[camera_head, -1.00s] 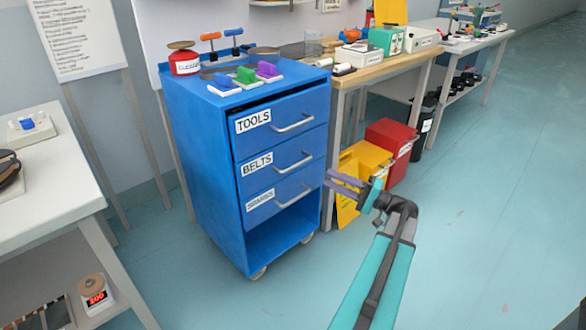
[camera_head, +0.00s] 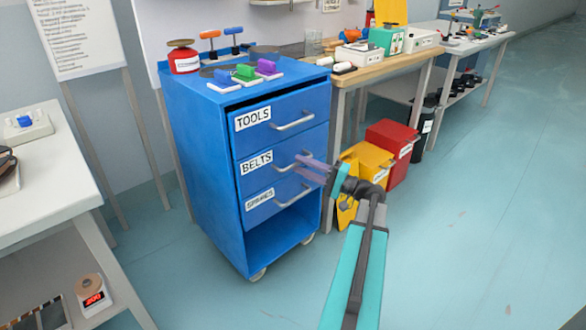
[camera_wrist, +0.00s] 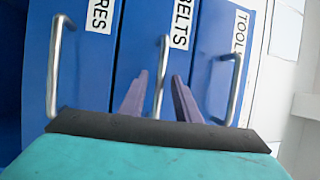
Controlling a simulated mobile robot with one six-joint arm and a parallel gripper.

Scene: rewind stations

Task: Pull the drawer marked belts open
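The blue cabinet (camera_head: 207,150) stands left of centre with three labelled drawers. The drawer marked BELTS (camera_head: 275,170) is the middle one and looks shut, with a silver bar handle (camera_wrist: 161,75). My gripper (camera_head: 312,168) is in front of this drawer at handle height. In the wrist view my two purple fingers (camera_wrist: 157,98) are apart, one on each side of the BELTS handle. I cannot tell whether they touch it. The gripper is open.
The TOOLS drawer (camera_head: 270,122) is above and the SPARES drawer (camera_head: 262,205) below, each with a bar handle. Yellow (camera_head: 376,165) and red bins (camera_head: 399,140) stand right of the cabinet. The floor (camera_head: 470,230) in front and to the right is clear.

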